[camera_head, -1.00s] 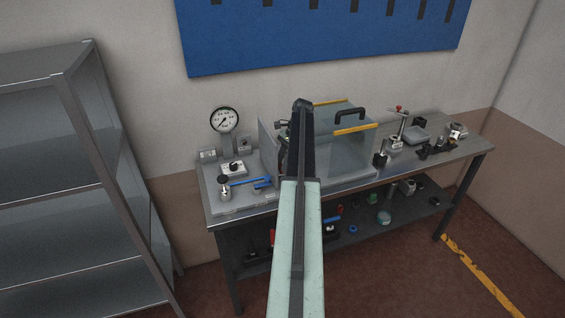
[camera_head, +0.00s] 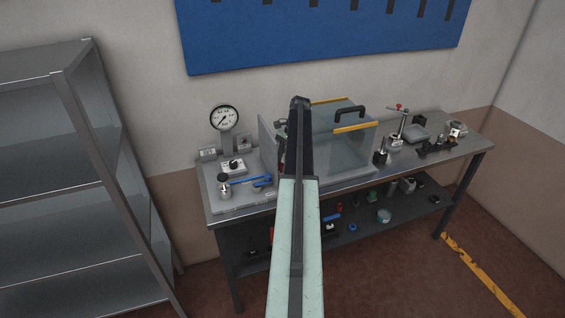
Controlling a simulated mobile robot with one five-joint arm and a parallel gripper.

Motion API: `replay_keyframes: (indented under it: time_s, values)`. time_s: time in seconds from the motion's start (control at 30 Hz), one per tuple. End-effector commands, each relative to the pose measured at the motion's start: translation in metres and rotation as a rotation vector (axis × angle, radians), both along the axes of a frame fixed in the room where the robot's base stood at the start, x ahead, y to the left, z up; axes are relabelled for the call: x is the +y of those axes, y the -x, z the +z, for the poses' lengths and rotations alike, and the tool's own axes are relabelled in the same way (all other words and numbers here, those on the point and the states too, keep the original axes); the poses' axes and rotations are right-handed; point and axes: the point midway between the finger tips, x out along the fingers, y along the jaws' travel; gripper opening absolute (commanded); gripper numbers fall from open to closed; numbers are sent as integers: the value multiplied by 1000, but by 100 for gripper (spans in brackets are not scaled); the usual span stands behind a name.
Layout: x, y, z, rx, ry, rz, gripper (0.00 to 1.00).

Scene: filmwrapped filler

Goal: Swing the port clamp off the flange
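My arm rises from the bottom centre and ends in a dark upper link in front of the clear box (camera_head: 345,150). My gripper is hidden behind this link, so its fingers and anything in them do not show. A grey upright panel (camera_head: 266,145) stands at the box's left end. A small dark fitting (camera_head: 281,125) shows between the panel and my arm; I cannot tell whether it is the port clamp. The flange is not clearly visible.
A round gauge (camera_head: 224,118) stands at the back left of the metal bench (camera_head: 400,167). The box has a black handle (camera_head: 350,113) and yellow edge strips. Small fixtures (camera_head: 437,146) stand at the right. A grey shelf rack (camera_head: 75,185) is at the left. A lower shelf holds loose parts.

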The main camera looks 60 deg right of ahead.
Motion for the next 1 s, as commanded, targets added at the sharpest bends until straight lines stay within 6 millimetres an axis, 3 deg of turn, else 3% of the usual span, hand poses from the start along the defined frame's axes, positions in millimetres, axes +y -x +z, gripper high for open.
replay_keyframes:
  time_s: [0.37, 0.8, 1.0]
  values:
    - [-1, -1, 5, -1, 0, 0, 34]
    - [-27, 5, 73, -1, -1, 0, 34]
    - [-29, 6, 72, -1, 0, 0, 34]
